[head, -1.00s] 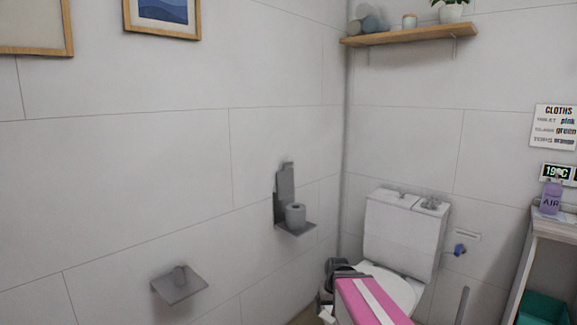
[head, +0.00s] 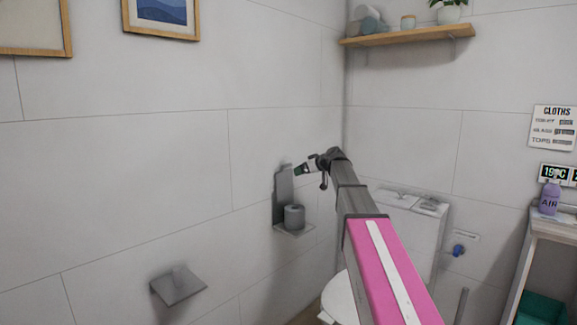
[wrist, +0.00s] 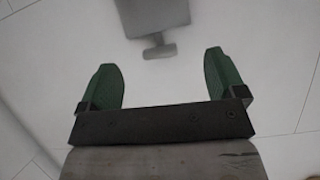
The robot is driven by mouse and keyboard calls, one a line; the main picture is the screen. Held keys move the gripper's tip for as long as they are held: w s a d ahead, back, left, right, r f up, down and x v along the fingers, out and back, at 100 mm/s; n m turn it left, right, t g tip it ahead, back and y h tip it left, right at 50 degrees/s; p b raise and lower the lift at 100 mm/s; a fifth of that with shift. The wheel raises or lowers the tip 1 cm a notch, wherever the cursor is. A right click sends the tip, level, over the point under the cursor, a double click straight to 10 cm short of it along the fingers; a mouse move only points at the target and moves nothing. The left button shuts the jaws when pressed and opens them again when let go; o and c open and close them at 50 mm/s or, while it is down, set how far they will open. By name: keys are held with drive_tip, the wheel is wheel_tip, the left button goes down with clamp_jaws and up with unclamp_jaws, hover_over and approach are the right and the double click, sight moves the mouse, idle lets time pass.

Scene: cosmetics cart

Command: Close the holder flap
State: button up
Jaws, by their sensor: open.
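A second grey holder (head: 178,286) is lower on the left wall. The toilet (head: 400,228) stands in the corner below my arm. A wooden shelf (head: 408,35) with small items is above. A cart (head: 535,250) with a purple bottle (head: 550,198) is at the right.

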approach(289, 165)
drive_tip(key=shift+n+t+y, duration=0.3)
drive_tip(key=shift+n, duration=0.1)
drive_tip(key=x, duration=0.9)
drive_tip(key=shift+w+a+f, duration=0.2)
drive_tip(key=shift+a, duration=0.1)
